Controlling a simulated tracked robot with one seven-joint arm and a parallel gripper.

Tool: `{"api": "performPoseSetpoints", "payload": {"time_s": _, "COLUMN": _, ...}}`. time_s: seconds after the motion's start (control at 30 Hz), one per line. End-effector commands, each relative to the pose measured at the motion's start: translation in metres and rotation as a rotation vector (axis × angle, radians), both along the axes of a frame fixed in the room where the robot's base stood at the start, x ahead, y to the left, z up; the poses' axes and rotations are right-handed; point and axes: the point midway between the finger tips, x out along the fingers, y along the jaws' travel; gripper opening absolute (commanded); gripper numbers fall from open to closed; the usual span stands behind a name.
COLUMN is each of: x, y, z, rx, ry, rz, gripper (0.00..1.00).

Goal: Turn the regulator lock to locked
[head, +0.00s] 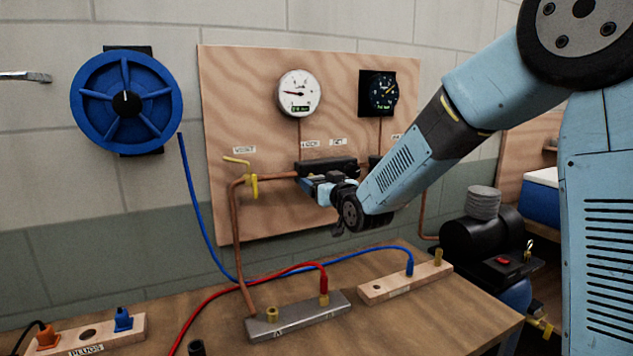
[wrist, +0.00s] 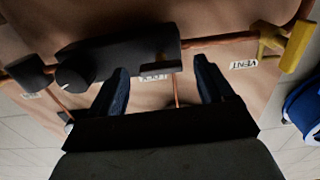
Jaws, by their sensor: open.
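The black regulator block (head: 325,166) sits in the copper pipe line on the plywood panel. In the wrist view the block (wrist: 120,58) lies just beyond my fingers, with a round knob (wrist: 76,72) at its left end. A small dark raised part (wrist: 158,62) is on the block near its right end; I cannot tell for certain that it is the lock or how it is set. My gripper (wrist: 162,82) is open and empty, its two dark fingers apart below the block. In the head view my gripper (head: 316,187) is in front of the block and partly hides it.
A yellow vent valve (head: 253,186) is on the pipe left of the block; it shows at right in the wrist view (wrist: 288,45). Two gauges (head: 299,93) (head: 381,92) hang above. Hoses and a manifold (head: 298,318) are on the bench below. A blue reel (head: 125,103) is far left.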

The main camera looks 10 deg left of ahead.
Motion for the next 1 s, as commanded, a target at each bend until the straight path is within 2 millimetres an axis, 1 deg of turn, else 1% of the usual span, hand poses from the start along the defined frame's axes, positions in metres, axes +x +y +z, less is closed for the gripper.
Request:
{"api": "performPoseSetpoints", "payload": {"time_s": 0.1, "x": -0.020, "y": -0.014, "z": 0.001, "rx": 0.000, "ry": -0.001, "rz": -0.001, "gripper": 0.81}}
{"api": "performPoseSetpoints", "payload": {"time_s": 0.3, "x": -0.051, "y": -0.035, "z": 0.000, "rx": -0.001, "ry": -0.001, "rz": -0.001, "gripper": 0.81}}
{"api": "performPoseSetpoints", "payload": {"time_s": 0.5, "x": -0.074, "y": -0.051, "z": 0.000, "rx": 0.000, "ry": 0.000, "rz": -0.001, "gripper": 0.81}}
{"api": "performPoseSetpoints", "payload": {"time_s": 0.7, "x": -0.085, "y": -0.058, "z": -0.001, "rx": -0.001, "ry": 0.002, "rz": 0.000, "gripper": 0.81}}
{"api": "performPoseSetpoints", "payload": {"time_s": 1.0, "x": -0.086, "y": -0.058, "z": -0.001, "rx": -0.001, "ry": 0.001, "rz": 0.000, "gripper": 0.81}}
